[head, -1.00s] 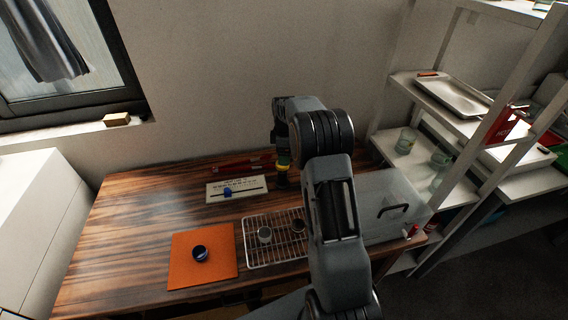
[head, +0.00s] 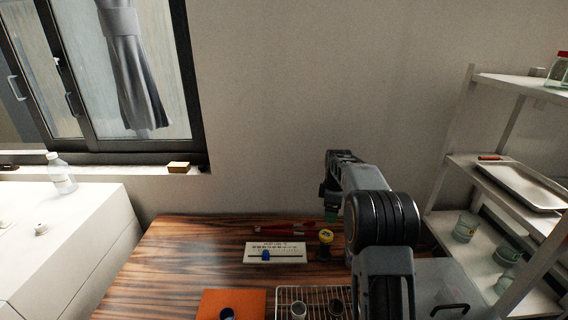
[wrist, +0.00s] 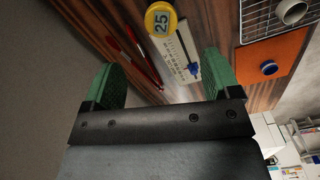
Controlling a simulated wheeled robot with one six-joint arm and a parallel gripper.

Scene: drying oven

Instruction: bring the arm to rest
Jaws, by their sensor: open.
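My gripper (head: 331,214) is at the end of my raised arm, over the back part of the wooden table. In the wrist view its green fingers (wrist: 162,84) are spread wide with nothing between them. A small weight-like piece with a yellow top marked 25 (wrist: 160,20) lies beyond the fingertips.
A white card with a blue slider (head: 290,246), red tools (head: 275,229), an orange mat (head: 250,302) and a wire rack (head: 285,292) with cups are on the table (head: 170,265). A grey box with a handle (head: 432,290) and white shelves (head: 452,170) stand right.

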